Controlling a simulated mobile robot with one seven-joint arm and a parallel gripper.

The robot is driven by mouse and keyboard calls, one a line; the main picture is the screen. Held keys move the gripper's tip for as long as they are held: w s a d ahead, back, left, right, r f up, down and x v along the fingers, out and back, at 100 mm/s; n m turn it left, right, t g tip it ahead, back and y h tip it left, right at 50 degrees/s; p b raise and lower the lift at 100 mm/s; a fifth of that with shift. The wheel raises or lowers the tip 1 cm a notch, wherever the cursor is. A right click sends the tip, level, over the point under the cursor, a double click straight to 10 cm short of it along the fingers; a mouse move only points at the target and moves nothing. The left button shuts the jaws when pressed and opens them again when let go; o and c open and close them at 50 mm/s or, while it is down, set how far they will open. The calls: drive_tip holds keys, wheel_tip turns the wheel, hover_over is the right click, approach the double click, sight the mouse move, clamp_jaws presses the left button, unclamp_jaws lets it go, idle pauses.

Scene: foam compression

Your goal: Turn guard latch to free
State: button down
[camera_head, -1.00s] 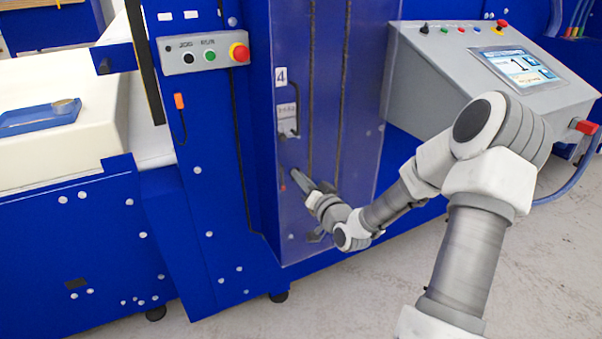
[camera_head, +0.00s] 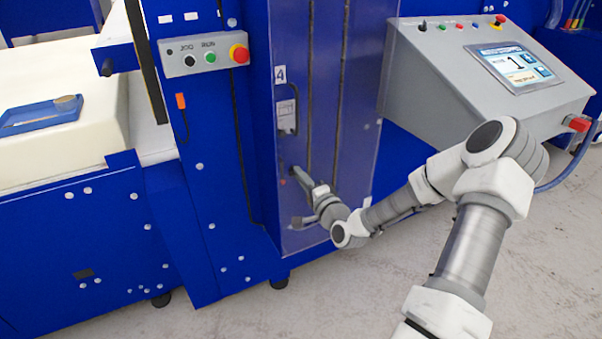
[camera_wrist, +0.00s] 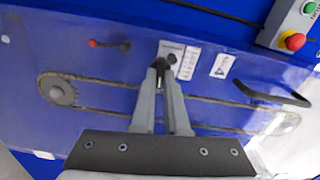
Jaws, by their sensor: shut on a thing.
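My gripper (camera_head: 297,171) is at the clear guard panel (camera_head: 355,130), low on its left side. In the wrist view, my gripper (camera_wrist: 163,66) has its two grey fingers close together at a small dark latch part (camera_wrist: 172,58) by a white label (camera_wrist: 189,62). It is shut on this latch; the fingers hide much of it, so its exact angle cannot be told. A dark rod with a red tip (camera_wrist: 94,43) lies left of the fingers. A small red mark (camera_head: 282,183) shows just below the fingertips in the head view.
A black pull handle (camera_wrist: 272,94) and a "4" label (camera_head: 281,77) are on the guard. A chain on a sprocket (camera_wrist: 57,90) runs behind it. A button box (camera_head: 203,54) is upper left. A grey control console (camera_head: 480,75) stands right, close to my arm.

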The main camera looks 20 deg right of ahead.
drive_tip(key=shift+m, duration=0.6)
drive_tip(key=c, duration=0.9)
unclamp_jaws()
drive_tip(key=shift+s, duration=0.1)
drive_tip(key=s, duration=0.5)
drive_tip(key=s+p, duration=0.1)
drive_tip(key=s, duration=0.5)
drive_tip(key=s+p, duration=0.1)
drive_tip(key=s, duration=0.5)
drive_tip(key=shift+s+d, duration=0.1)
drive_tip(key=shift+d, duration=0.2)
drive_tip(key=shift+a, duration=0.1)
